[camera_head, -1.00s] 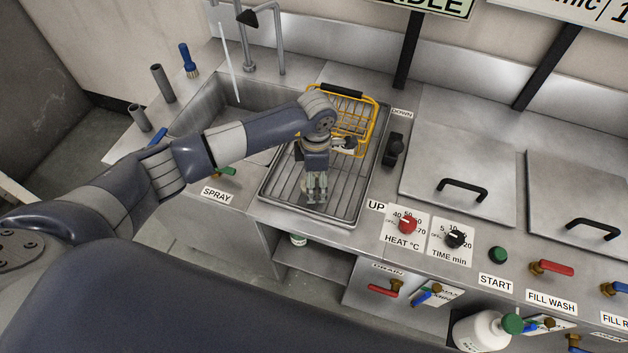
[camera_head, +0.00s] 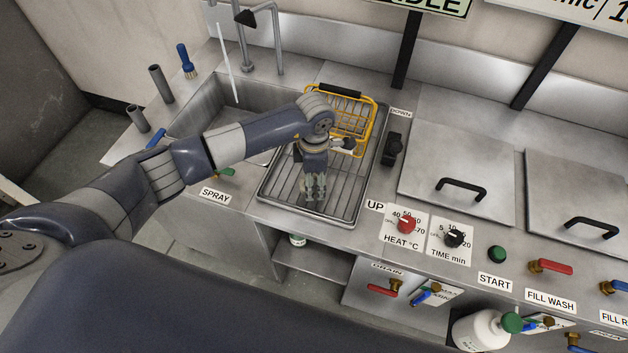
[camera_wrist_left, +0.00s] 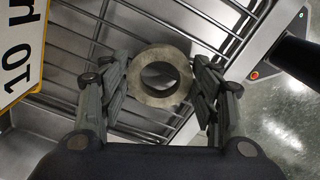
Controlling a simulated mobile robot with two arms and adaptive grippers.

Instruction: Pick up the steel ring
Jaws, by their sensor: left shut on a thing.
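The steel ring (camera_wrist_left: 141,88) is a thick grey ring with a round hole, seen in the left wrist view between the two fingers of my left gripper (camera_wrist_left: 160,85). The fingers are shut on its left and right sides. Wire rack bars show behind it; I cannot tell whether it touches them. In the head view my left gripper (camera_head: 314,190) points down over the front part of the wire rack (camera_head: 283,190), and the ring cannot be made out there. My right gripper is not in view.
A yellow basket (camera_head: 372,118) with a black handle stands at the back of the rack. A sink (camera_head: 210,100) lies to the left. Lidded tanks (camera_head: 455,165) and a black lever (camera_head: 394,148) are to the right. A heat knob (camera_head: 407,224) sits at the front.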

